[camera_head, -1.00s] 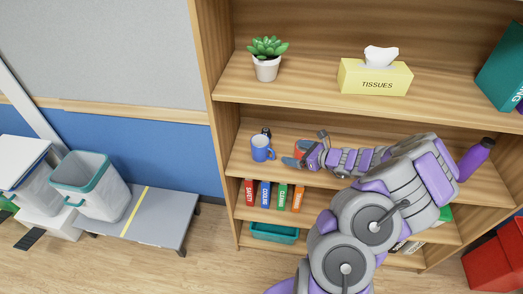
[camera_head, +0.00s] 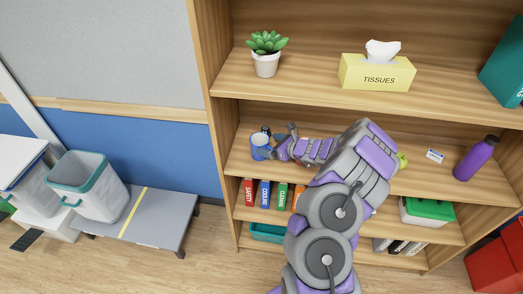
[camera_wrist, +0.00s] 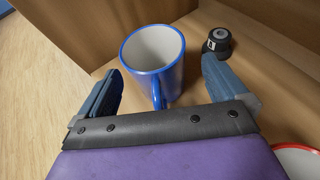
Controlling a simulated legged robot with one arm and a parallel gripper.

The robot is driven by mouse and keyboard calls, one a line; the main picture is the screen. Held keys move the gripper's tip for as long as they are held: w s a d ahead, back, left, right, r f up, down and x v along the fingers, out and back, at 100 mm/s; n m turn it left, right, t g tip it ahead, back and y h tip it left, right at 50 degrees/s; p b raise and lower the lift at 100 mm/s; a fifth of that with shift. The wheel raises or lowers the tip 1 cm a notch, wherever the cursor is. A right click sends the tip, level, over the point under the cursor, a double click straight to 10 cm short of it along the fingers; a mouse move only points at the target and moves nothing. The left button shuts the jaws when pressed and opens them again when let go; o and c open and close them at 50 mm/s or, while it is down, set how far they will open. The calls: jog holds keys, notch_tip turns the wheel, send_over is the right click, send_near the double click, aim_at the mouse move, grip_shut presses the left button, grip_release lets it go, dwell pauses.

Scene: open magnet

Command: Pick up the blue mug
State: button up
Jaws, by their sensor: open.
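The blue mug (camera_head: 259,147) stands upright on the middle shelf, near its left end. In the wrist view the mug (camera_wrist: 154,55) has a white inside, and its blue handle points toward my gripper. My gripper (camera_wrist: 160,88) is open, with one finger to the left of the mug and one to the right. The handle lies between the fingers, and the mug's body is mostly just beyond the fingertips. I see no finger clearly touching it. In the head view my gripper (camera_head: 276,146) is right beside the mug, and its fingers are partly hidden.
A small black object (camera_wrist: 218,42) stands close to the right finger. A red-rimmed item (camera_wrist: 296,160) is at the lower right. The shelf's side wall is behind the mug. A purple bottle (camera_head: 475,158) stands far right. The upper shelf holds a plant (camera_head: 266,55) and tissues (camera_head: 377,72).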

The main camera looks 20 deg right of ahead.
aim_at(253, 140)
jog(key=x, duration=0.3)
jog(key=b+x, duration=0.1)
jog(key=shift+w+a+r, duration=0.25)
jog(key=shift+a, duration=0.2)
jog(key=shift+d, duration=0.1)
jog(key=c, duration=1)
